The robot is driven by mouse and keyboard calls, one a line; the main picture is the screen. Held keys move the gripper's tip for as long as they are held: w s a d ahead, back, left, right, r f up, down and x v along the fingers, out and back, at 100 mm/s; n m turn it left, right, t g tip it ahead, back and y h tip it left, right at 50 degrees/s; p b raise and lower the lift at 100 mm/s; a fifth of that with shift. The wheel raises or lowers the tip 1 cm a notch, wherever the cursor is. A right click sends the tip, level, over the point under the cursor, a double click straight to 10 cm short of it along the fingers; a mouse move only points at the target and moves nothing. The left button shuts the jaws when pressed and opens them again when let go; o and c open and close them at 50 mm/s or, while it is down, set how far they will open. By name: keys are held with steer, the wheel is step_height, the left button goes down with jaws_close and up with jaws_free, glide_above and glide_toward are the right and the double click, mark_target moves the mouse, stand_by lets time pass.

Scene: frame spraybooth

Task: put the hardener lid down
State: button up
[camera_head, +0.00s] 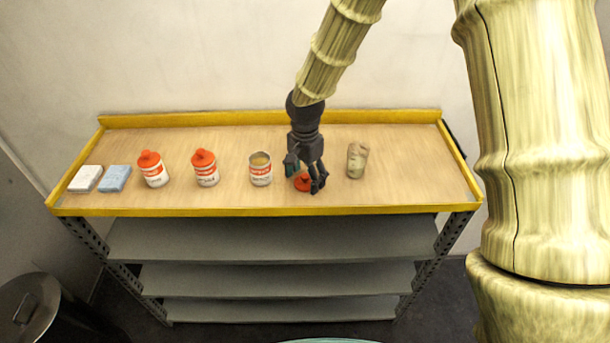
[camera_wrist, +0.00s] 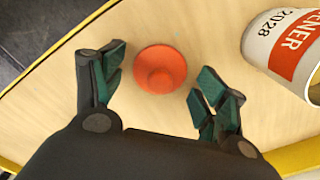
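The orange hardener lid (camera_wrist: 160,69) lies on the wooden bench top in the wrist view, knob facing up. In the head view the lid (camera_head: 302,184) is partly hidden behind my gripper. My gripper (camera_head: 305,181) is open above the bench; in the wrist view its fingers (camera_wrist: 158,92) stand apart on either side of the lid, with bare wood showing between. The open hardener can (camera_wrist: 288,50), with a white and orange label, stands beside the lid. In the head view the lidless can (camera_head: 260,170) is just left of my gripper.
Two cans with orange lids (camera_head: 153,170) (camera_head: 206,169) stand further left, near a blue sponge (camera_head: 115,178) and a white block (camera_head: 86,178). A beige cup-like object (camera_head: 357,160) stands right of my gripper. A raised yellow edge (camera_head: 250,211) borders the bench; its right end is clear.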

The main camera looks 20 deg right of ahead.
mark_target(305, 176)
step_height(305, 176, up, 12)
steer(key=b, duration=0.3)
steer(key=shift+r+b, duration=0.2)
steer(key=shift+b, duration=0.2)
stand_by(0.4)
